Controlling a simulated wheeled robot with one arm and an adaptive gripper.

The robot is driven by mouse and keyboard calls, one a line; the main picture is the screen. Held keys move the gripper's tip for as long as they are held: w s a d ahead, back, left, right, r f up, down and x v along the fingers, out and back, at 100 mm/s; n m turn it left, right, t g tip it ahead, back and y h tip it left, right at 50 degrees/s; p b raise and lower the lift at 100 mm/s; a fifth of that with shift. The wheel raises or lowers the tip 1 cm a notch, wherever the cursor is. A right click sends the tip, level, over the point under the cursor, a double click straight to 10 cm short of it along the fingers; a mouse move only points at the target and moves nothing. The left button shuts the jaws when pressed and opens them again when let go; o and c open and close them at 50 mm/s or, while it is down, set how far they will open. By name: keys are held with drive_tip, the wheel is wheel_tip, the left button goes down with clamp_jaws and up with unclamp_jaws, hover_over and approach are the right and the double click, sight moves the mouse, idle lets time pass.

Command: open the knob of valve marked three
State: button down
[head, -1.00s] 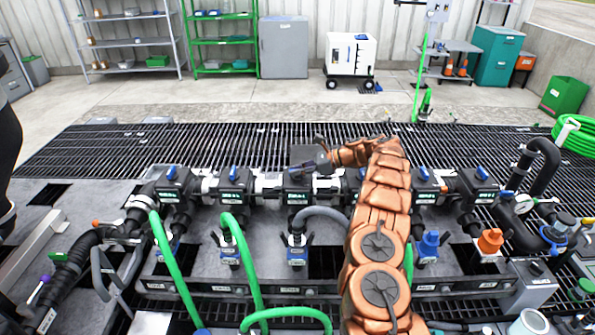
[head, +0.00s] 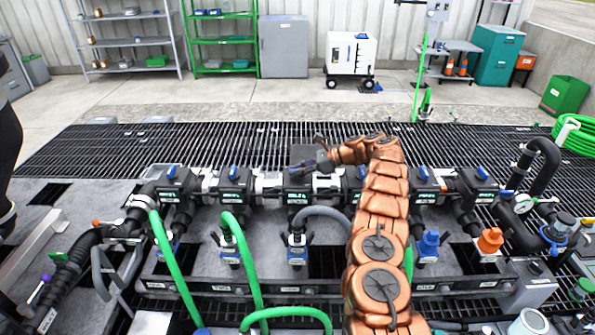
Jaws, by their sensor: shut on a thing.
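A black valve manifold runs across the deck with a row of valves, several with blue knobs. The third valve from the left (head: 298,196) has a pale label too small to read. My gripper (head: 306,168), dark at the end of my copper arm, reaches in from the right over the top of this valve. It is shut at the valve's knob, which is hidden by the fingers. The second valve's blue knob (head: 234,173) stands to the left. The fifth valve's blue knob (head: 424,173) is to the right. My arm partly covers the fourth valve (head: 350,188).
Green hoses (head: 240,245) and a grey hose (head: 325,212) loop up in front of the manifold. An orange cap (head: 490,240) and a blue cap (head: 429,241) stand at the right front. The grating (head: 220,142) behind is mostly clear.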

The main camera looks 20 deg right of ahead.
drive_tip(key=c, duration=1.1)
unclamp_jaws()
drive_tip(key=shift+c, duration=0.2)
drive_tip(key=shift+r, duration=0.15)
wheel_tip(320, 180, up, 10)
drive_tip(key=shift+f, duration=0.2)
drive_tip(key=shift+r, duration=0.1)
drive_tip(key=shift+a, duration=0.1)
